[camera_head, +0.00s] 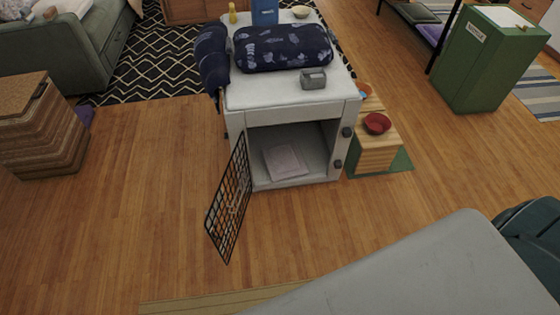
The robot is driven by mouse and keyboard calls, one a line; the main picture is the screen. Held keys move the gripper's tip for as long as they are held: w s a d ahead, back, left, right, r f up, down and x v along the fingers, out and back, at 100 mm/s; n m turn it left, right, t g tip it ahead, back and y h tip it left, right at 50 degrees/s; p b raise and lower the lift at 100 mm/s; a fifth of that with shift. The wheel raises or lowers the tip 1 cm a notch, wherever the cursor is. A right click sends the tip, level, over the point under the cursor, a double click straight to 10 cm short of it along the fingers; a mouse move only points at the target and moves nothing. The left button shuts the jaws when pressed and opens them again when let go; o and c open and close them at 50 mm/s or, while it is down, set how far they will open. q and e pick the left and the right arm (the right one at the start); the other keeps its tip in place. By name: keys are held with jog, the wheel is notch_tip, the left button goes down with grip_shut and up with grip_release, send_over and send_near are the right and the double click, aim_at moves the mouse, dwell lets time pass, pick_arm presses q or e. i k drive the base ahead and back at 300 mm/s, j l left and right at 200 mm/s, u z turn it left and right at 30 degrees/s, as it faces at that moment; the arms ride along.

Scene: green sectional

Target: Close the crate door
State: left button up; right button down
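The white crate (270,117) stands on the wood floor a little right of the middle of the head view. Its black wire door (230,202) hangs open, hinged at the left edge of the opening and swung out toward me. Inside, a pale folded cloth or pad (284,161) lies on the crate floor. Two dark latch parts show on the crate's right front post. Neither of my grippers shows in the view. A grey surface fills the lower right; I cannot tell what it is.
A patterned dark cushion (283,47) and a small grey box (313,79) lie on the crate. A wooden stand (377,150) with a red bowl (377,123) is close on its right. A stacked wooden block (38,128) stands left. Floor before the door is clear.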

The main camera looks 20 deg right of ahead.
aim_at(210, 224)
jog(key=i+j+z, duration=0.1)
jog(key=z, duration=0.8)
jog(key=j+z, duration=0.35)
jog(key=j, duration=0.35)
jog(key=j+z, duration=0.35)
jog(key=j, duration=0.4)
jog(key=k+j+z, duration=0.15)
jog(key=j+z, duration=0.2)
jog(key=j, duration=0.35)
